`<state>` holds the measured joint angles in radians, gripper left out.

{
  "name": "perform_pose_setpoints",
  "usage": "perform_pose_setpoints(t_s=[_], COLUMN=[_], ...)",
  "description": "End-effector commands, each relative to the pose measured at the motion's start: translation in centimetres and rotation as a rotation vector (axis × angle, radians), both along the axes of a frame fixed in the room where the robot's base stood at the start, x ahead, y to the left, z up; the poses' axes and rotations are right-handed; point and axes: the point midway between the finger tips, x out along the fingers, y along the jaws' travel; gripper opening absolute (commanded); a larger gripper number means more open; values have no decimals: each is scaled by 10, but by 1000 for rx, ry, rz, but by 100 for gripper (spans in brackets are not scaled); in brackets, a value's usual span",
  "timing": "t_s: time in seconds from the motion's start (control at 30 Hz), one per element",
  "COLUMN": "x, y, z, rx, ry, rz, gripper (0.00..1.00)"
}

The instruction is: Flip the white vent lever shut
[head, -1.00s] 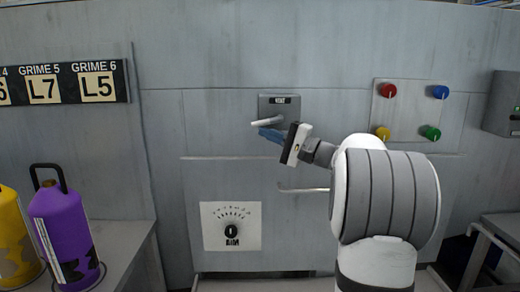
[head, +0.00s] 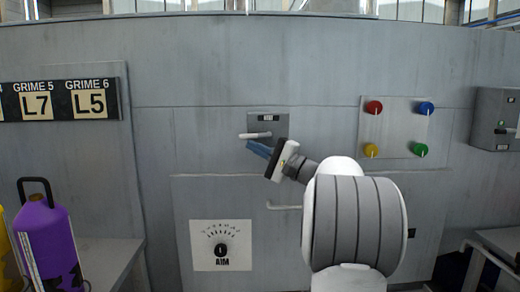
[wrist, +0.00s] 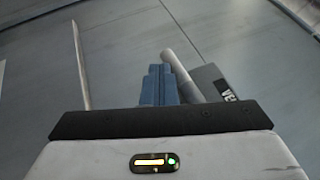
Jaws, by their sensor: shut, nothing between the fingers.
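The white vent lever (head: 256,135) sticks out to the left, nearly level, from a grey vent plate (head: 281,122) on the wall. In the wrist view the lever (wrist: 181,74) runs just right of my fingers, and the plate (wrist: 210,76) shows behind it with its label partly hidden. My gripper (head: 258,149) has blue fingers, shut together and empty. It is just below the lever in the head view. The fingers also show in the wrist view (wrist: 159,82). I cannot tell whether they touch the lever.
A panel with red, blue, yellow and green knobs (head: 397,127) is on the wall at right. An aim dial (head: 221,246) is below left. A handle bar (head: 284,207) is under the lever. A purple bottle (head: 46,240) stands on the left counter.

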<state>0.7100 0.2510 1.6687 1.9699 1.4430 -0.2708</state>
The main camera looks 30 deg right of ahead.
Motion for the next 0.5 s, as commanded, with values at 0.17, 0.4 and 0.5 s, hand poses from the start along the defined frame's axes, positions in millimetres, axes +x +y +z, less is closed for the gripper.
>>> perform_pose_setpoints(t_s=[0.17, 0.4, 0.5], x=[0, -5, -7], y=[0, 2, 3], z=[-4, -33, -48], rx=[0, 0, 0], ry=[0, 0, -1], rz=[1, 1, 2], gripper=[0, 0, 0])
